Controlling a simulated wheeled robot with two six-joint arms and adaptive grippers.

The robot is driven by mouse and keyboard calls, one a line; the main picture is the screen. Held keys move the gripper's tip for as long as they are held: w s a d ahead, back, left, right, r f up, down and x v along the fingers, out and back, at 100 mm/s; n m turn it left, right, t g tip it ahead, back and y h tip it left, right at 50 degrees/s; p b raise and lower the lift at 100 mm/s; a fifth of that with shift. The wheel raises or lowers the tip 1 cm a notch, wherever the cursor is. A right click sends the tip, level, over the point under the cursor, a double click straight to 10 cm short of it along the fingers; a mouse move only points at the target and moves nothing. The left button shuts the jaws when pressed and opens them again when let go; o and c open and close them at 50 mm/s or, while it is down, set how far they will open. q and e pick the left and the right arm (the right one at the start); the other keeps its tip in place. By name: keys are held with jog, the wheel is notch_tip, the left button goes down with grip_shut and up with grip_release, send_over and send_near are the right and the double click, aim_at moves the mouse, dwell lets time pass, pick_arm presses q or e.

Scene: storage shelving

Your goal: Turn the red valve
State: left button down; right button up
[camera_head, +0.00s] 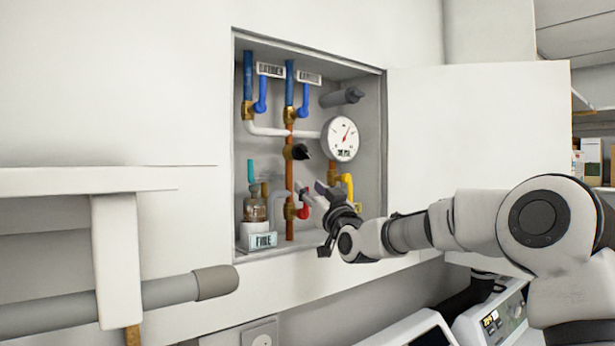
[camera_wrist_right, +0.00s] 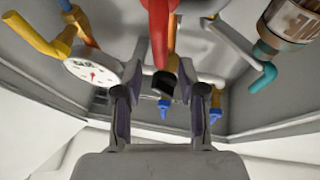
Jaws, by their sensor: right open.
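The red valve (camera_head: 304,211) is low on a copper pipe inside the open wall cabinet. It is partly hidden by my right gripper in the head view. My right gripper (camera_head: 318,192) reaches in from the right, its fingers at the cabinet opening, close to the valve. In the right wrist view the red valve handle (camera_wrist_right: 159,22) hangs from the top edge, ahead of and between the two spread fingers of the gripper (camera_wrist_right: 161,72). The gripper is open and holds nothing. I cannot tell whether a finger touches the handle. My left gripper is not in view.
A yellow handle (camera_head: 347,186) sits just right of the gripper, below a round gauge (camera_head: 340,138). Blue handles (camera_head: 260,96) are higher up. The open cabinet door (camera_head: 475,120) is behind my right arm.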

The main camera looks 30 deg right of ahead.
aim_at(304, 208)
jog(key=w, duration=0.3)
jog(key=shift+w+d+f, duration=0.15)
jog(key=shift+w+f, duration=0.15)
jog(key=shift+w, duration=0.05)
jog(key=shift+s+r, duration=0.2)
jog(key=shift+s, duration=0.15)
jog(key=shift+s+r, duration=0.2)
jog(key=shift+s, duration=0.2)
jog(key=c, duration=0.3)
jog(key=shift+s, duration=0.15)
grip_shut()
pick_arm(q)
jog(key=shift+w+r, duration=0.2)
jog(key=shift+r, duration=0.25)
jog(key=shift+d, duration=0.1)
